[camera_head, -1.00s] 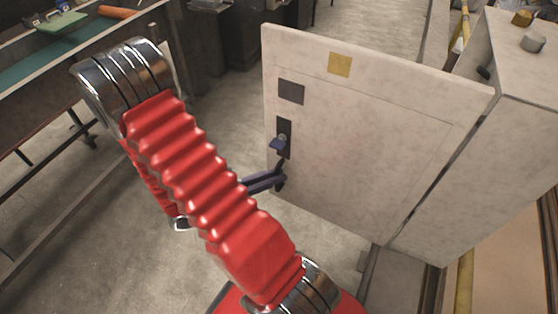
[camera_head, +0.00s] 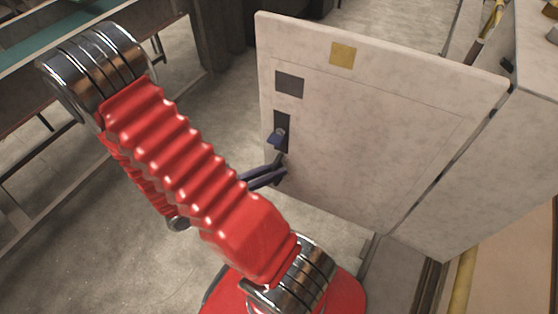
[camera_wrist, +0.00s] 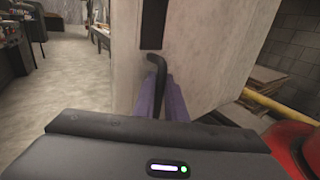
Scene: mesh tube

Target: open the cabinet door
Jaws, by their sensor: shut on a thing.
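The pale cabinet door (camera_head: 360,135) stands swung out from the cabinet body (camera_head: 475,170), joined to it along the door's right side. Floor shows past its free left edge. The door has a dark lock plate with a small blue-grey piece (camera_head: 276,138) and a dark curved handle (camera_head: 279,162). My gripper (camera_head: 277,175) reaches the handle from the left, with its purple fingers shut on it. In the wrist view the handle (camera_wrist: 156,62) runs down between the two fingers (camera_wrist: 160,92). The exact contact is partly hidden.
A workbench (camera_head: 50,50) with a green top stands at upper left. Concrete floor (camera_head: 110,220) is open at left and beyond the door. A yellow pipe (camera_head: 462,285) runs at lower right. The wrist view shows a block wall (camera_wrist: 298,50) at right.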

